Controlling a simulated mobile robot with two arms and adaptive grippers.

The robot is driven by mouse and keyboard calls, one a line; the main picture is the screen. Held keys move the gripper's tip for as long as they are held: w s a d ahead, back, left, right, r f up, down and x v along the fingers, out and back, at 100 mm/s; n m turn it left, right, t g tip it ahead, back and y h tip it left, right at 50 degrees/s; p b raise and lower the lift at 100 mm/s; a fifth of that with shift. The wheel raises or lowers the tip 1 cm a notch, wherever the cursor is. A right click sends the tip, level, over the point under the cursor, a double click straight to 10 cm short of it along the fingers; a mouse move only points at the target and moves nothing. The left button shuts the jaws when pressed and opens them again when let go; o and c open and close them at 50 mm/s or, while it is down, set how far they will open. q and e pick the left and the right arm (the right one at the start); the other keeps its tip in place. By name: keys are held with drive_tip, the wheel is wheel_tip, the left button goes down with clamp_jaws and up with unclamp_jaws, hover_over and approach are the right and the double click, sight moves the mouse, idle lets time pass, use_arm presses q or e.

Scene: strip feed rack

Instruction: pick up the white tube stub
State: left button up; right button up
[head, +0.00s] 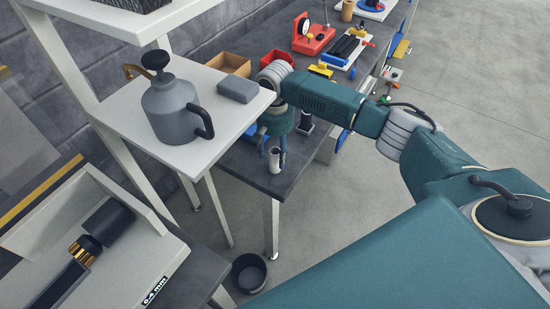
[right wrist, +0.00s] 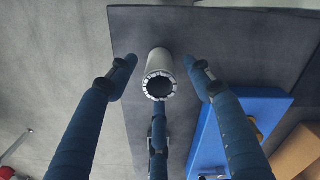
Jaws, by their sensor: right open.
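The white tube stub (head: 274,155) stands upright near the front corner of the dark workbench (head: 240,165). In the right wrist view the stub (right wrist: 160,70) shows its round, dark, hollow end with a toothed-looking rim, facing the camera. My right gripper (head: 272,150) reaches down over it; in the right wrist view its blue fingers (right wrist: 160,66) are spread open, two with tips left and right of the stub and one below it. A gap shows between the stub and both side fingers. My left gripper is not in view.
A white shelf (head: 188,150) with a grey can (head: 168,110) and a grey block (head: 238,89) stands left of the gripper. A dark bucket (head: 249,272) is on the floor.

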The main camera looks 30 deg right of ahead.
drive_tip(key=shift+f, duration=0.3)
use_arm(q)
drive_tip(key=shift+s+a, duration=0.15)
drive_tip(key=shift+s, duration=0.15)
use_arm(e)
clamp_jaws()
drive_tip(key=shift+w+r, duration=0.1)
